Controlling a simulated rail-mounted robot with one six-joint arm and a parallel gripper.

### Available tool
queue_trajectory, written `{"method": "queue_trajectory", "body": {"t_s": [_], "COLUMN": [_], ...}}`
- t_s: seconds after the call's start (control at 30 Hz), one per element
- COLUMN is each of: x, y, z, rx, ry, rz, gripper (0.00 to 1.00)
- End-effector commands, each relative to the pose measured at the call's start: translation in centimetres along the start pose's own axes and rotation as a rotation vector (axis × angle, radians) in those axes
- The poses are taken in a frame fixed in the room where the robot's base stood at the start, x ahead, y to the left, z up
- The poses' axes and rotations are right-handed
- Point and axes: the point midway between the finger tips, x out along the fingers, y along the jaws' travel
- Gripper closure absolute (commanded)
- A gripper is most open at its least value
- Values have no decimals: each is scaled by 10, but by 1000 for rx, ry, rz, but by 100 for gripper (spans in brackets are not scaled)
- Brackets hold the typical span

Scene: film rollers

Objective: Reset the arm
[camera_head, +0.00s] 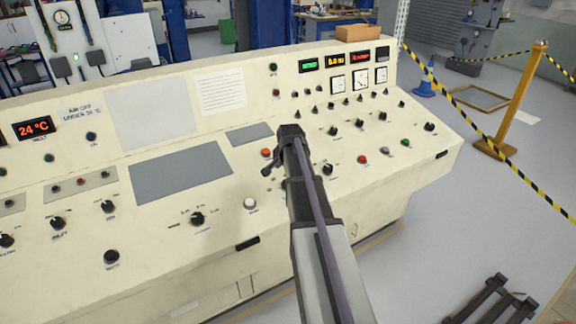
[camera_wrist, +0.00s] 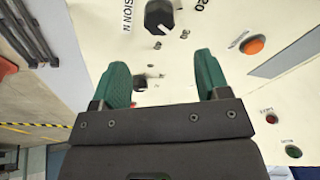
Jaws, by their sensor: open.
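My arm reaches over the cream control console (camera_head: 120,265) in the head view. My gripper (camera_head: 268,166) is at its far end, close to the sloped panel near an orange button (camera_head: 266,152); the arm hides part of the panel there. In the wrist view my gripper (camera_wrist: 163,72) shows two green fingers spread apart with nothing between them. A black knob (camera_wrist: 160,17) lies beyond the fingertips, and the orange button (camera_wrist: 253,45) is to their right. I cannot tell whether a finger touches the panel.
The console carries many knobs, buttons and gauges (camera_head: 361,84) around the arm. A yellow post (camera_head: 510,95) with striped tape stands at the right. A dark metal frame (camera_head: 493,300) lies at lower right. Floor right of the console is mostly open.

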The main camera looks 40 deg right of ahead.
Motion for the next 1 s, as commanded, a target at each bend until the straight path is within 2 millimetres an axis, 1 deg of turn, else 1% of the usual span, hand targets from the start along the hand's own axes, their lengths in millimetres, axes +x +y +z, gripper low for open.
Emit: {"method": "queue_trajectory", "body": {"t_s": [0.03, 0.07, 0.5, 0.57, 0.6, 0.63, 0.67, 0.7, 0.77, 0.8, 0.87, 0.9, 0.97, 1.0], "x": [-16, -18, -16, -16, -16, -18, -23, -32, -45, -56, -71, -82, -96, -104], "y": [-1, -1, 0, 1, 3, 8, 21, 33, 40, 44, 50, 55, 63, 66], "z": [-1, -1, 0, 1, 3, 10, 25, 52, 104, 141, 196, 232, 278, 304], "rx": [0, 0, 0, -30, -79, -137, -209, -314, -485, -602, -771, -874, -1003, -1068], "ry": [0, 0, 0, -3, -16, -35, -62, -102, -163, -204, -261, -294, -333, -349], "rz": [0, 0, 0, 3, 12, 25, 40, 55, 63, 64, 61, 57, 50, 44], "gripper": [31, 31, 31, 31, 31, 31, 31, 31, 31, 31, 31, 31, 31, 31]}}
